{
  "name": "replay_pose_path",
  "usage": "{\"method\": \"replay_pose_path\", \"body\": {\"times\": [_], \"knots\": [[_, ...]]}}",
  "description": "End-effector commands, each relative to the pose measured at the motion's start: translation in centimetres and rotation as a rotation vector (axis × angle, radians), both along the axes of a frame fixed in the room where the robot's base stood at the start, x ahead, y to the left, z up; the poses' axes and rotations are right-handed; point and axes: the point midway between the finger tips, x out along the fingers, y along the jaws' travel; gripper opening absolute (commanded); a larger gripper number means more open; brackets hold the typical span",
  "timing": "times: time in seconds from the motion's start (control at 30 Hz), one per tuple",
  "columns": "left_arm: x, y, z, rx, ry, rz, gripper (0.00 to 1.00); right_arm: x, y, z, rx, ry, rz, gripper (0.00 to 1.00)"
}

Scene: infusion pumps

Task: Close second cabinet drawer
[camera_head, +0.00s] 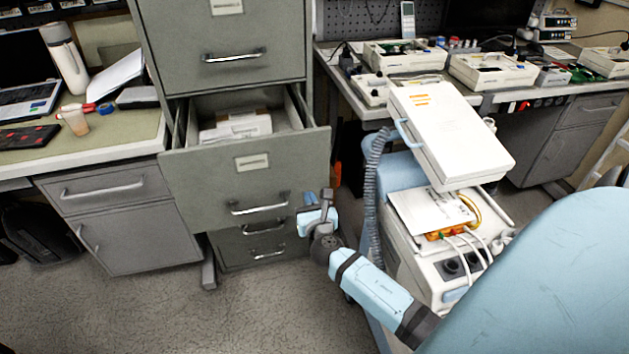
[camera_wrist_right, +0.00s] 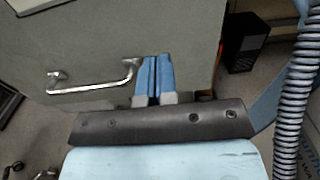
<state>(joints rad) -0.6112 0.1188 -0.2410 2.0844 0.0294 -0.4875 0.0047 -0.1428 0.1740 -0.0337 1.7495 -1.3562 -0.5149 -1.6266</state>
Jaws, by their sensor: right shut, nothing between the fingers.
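The second cabinet drawer (camera_head: 240,178) is grey-green and stands pulled out, with white boxes (camera_head: 237,127) inside it. It has a metal handle (camera_head: 259,206), which also shows in the right wrist view (camera_wrist_right: 95,88). My right gripper (camera_head: 309,199) is at the right end of the drawer front, right of the handle. In the right wrist view its blue fingers (camera_wrist_right: 153,76) are together and empty, in front of the drawer face beside the handle's right end. Whether they touch the face I cannot tell. My left gripper is not in view.
The drawer above (camera_head: 226,45) is shut. A medical cart (camera_head: 440,262) with a coiled hose (camera_head: 374,190) stands close to the right of my right arm. A desk (camera_head: 100,140) is on the left. The floor in front (camera_head: 180,310) is clear.

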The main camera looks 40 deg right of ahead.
Motion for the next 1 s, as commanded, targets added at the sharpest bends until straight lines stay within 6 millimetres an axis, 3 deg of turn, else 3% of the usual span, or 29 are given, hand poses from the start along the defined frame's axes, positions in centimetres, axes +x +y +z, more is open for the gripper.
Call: {"method": "replay_pose_path", "body": {"times": [0.13, 0.33, 1.0], "knots": [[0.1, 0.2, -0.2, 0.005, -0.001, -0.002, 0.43, 2.7, -1.3, 0.0, 0.000, -0.001, 0.000, 0.00], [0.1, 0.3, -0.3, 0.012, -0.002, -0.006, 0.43, 4.7, -2.3, 0.0, 0.000, 0.000, 0.000, 0.00], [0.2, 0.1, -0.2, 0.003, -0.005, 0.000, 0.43, 5.9, -2.8, 0.0, 0.001, 0.000, 0.001, 0.00]]}}
